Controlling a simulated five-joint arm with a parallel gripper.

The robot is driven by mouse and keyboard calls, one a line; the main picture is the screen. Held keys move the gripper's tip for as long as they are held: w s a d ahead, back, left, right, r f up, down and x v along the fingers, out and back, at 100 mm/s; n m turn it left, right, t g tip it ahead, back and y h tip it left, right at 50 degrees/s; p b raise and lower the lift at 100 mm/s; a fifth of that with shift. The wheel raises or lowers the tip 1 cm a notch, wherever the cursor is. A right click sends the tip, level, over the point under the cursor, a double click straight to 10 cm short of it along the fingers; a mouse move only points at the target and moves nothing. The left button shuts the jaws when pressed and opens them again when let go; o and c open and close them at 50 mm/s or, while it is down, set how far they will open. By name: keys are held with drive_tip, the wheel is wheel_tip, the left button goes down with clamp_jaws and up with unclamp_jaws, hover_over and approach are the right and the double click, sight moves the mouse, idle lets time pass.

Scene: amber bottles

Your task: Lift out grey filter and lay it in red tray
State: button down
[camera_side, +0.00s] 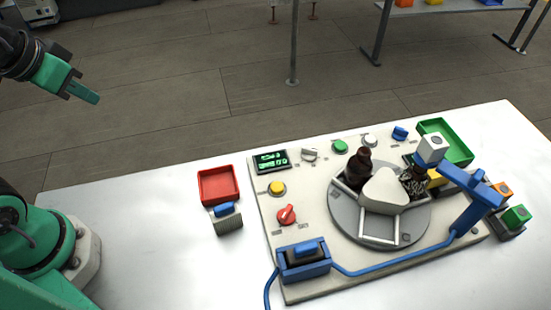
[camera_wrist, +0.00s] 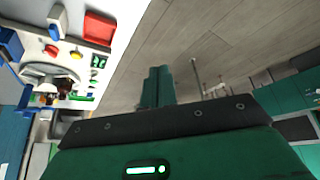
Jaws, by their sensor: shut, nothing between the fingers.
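The red tray (camera_side: 218,186) lies on the white table, left of the machine's panel, and looks empty. It also shows in the wrist view (camera_wrist: 99,28). No part is plainly the grey filter. A grey block with a blue top (camera_side: 227,219) stands just in front of the tray. My gripper (camera_side: 86,93) is shut and empty, raised at upper left, well away from tray and panel. Its fingers are together in the wrist view (camera_wrist: 158,85).
The turntable (camera_side: 345,222) carries dark bottles around a white hub. A blue arm (camera_side: 474,203) stands over its right side, and a blue hose (camera_side: 385,270) runs along the front. A green tray (camera_side: 462,145) is behind. The table left of the red tray is clear.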

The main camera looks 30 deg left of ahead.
drive_tip(key=c, duration=2.2)
unclamp_jaws()
drive_tip(key=c, duration=1.1)
unclamp_jaws()
